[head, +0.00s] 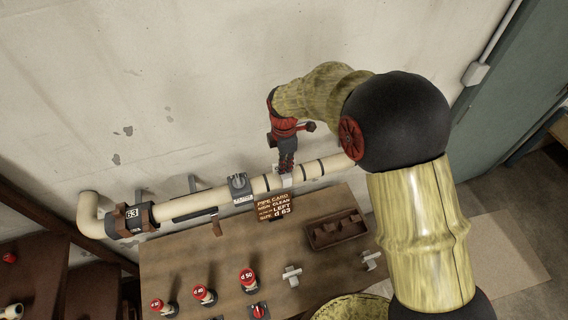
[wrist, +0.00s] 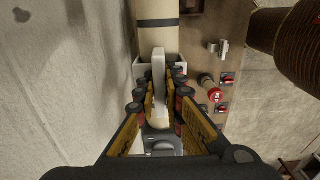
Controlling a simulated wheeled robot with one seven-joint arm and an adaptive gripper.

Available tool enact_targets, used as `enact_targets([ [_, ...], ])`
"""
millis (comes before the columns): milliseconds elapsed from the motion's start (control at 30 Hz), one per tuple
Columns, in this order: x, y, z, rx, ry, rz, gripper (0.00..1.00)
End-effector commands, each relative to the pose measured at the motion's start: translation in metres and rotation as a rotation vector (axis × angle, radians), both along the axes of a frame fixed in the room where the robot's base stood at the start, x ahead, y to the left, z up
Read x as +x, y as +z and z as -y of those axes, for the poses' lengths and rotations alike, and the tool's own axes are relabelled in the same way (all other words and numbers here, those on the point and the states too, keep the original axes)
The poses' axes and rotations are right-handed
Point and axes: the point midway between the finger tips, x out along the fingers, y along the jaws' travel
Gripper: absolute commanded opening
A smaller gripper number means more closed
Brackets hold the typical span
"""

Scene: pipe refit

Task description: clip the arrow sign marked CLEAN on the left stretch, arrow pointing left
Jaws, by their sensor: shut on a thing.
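My gripper (head: 287,168) points down at the cream pipe (head: 205,202), right of the grey valve (head: 238,186) between dark bands. In the wrist view, its jaws (wrist: 160,92) are shut on the pale upright tab of a white clip piece (wrist: 158,62). The white piece lies over or on the pipe; I cannot tell if it is snapped on. No arrow or CLEAN marking can be read on it. The pipe card (head: 274,206) below the pipe reads CLEAN, LEFT, d 63. The left stretch of pipe runs between the valve and the collar marked 63 (head: 132,219).
The wooden bench (head: 190,262) below holds two white pieces (head: 291,275), red-topped parts (head: 204,294) and a brown tray (head: 335,230). A dark bracket with a brown strap (head: 214,224) sits along the left stretch. The wall (head: 150,80) is close behind the pipe.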

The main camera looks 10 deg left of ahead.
Motion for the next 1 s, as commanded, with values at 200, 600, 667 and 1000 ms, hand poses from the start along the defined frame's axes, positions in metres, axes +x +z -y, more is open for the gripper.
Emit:
enact_targets([
  [200,0.0,-0.001,0.0,0.0,0.0,-0.001,0.0],
  [600,0.0,-0.007,0.0,0.0,0.0,-0.001,0.0],
  [667,0.0,-0.008,0.0,0.0,0.0,-0.001,0.0],
  [1000,0.0,-0.012,0.0,0.0,0.0,-0.001,0.0],
])
